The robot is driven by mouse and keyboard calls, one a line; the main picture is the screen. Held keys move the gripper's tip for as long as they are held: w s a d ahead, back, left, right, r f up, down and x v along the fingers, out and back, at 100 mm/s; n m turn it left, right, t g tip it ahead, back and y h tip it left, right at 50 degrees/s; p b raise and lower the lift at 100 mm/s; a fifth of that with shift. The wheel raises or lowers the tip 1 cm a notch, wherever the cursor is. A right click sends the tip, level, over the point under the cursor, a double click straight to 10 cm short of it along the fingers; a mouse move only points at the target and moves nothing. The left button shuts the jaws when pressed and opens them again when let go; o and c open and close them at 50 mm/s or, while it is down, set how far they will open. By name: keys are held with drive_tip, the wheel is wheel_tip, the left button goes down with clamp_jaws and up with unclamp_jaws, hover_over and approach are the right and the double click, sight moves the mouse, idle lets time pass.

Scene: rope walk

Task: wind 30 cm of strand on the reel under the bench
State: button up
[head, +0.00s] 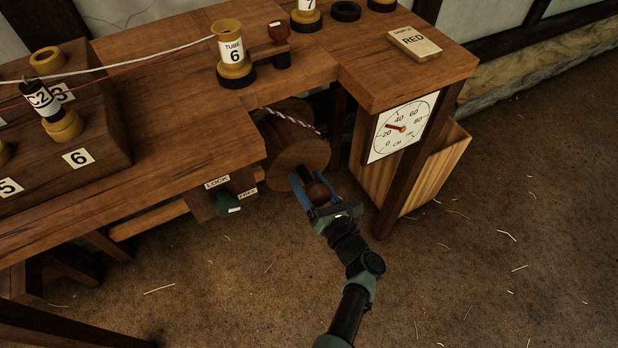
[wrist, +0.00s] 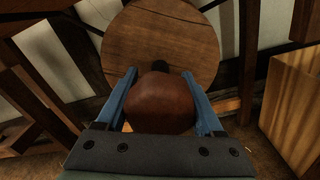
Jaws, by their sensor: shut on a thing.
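The wooden reel (head: 300,150) hangs under the bench (head: 150,60), with a red-and-white strand (head: 290,121) across its drum. My gripper (head: 316,190) is shut on the reel's round brown crank knob (head: 319,194), at the lower part of the reel's face. In the wrist view the knob (wrist: 166,103) sits between the blue fingers, in front of the reel disc (wrist: 160,45). The dial (head: 402,127), marked in cm, has its red needle between 20 and 40.
Tube 6 (head: 233,55) stands on the bench, and a white strand (head: 150,56) runs left from it. A wooden bin (head: 432,168) stands beside the right leg. The floor at right is clear, with scattered straw.

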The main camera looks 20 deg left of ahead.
drive_tip(key=shift+m, duration=0.5)
drive_tip(key=o, duration=1.4)
drive_tip(key=shift+c, duration=0.2)
drive_tip(key=p+v, duration=0.3)
drive_tip(key=v, duration=1)
drive_tip(key=shift+p, duration=0.3)
